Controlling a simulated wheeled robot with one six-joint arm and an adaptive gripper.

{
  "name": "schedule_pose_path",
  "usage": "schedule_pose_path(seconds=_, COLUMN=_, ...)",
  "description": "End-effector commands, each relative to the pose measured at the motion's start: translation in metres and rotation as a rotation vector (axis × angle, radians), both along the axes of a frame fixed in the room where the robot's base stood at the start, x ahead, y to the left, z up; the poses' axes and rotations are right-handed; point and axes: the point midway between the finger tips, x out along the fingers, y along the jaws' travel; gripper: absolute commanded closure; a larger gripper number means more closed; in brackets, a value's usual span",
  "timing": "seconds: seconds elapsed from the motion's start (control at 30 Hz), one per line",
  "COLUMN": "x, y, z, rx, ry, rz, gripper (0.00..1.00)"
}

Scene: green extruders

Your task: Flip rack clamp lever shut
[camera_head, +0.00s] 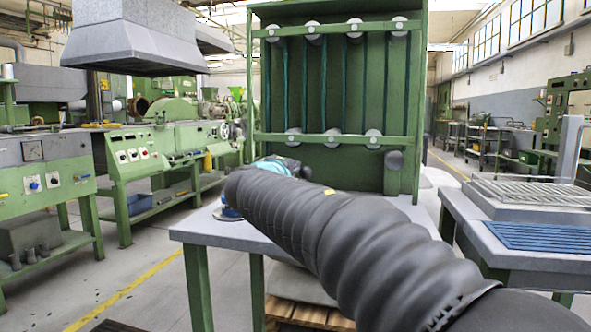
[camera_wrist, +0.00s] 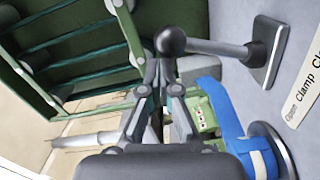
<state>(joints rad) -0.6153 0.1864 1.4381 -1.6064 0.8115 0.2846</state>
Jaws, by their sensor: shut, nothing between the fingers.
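In the wrist view, the clamp lever is a grey rod (camera_wrist: 215,47) with a black ball knob (camera_wrist: 171,41). It runs from a dark square base plate (camera_wrist: 264,68) on the grey table top. A white label (camera_wrist: 300,85) beside the plate reads "Clamp" and "Open". My gripper (camera_wrist: 166,66) is shut and empty, with its fingertips right by the knob; I cannot tell whether they touch. In the head view my arm hides the lever and the fingers. The green rack (camera_head: 418,130) stands upright at the back of the table (camera_head: 205,231).
A blue curved object (camera_wrist: 235,125) on a round dark base stands close to my gripper. In the head view, a bench with a blue slatted panel (camera_head: 545,237) is at the right and green machines (camera_head: 150,150) are at the left.

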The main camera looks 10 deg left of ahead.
Motion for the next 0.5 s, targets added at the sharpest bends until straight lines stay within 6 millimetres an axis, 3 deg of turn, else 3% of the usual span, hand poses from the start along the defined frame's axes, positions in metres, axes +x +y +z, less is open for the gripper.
schedule_pose_path(seconds=0.33, x=0.001, y=-0.006, z=0.0, rx=0.0, ry=0.001, rz=-0.014, gripper=1.0)
schedule_pose_path(seconds=0.5, x=0.001, y=0.005, z=0.011, rx=0.0, ry=-0.001, rz=-0.015, gripper=1.0)
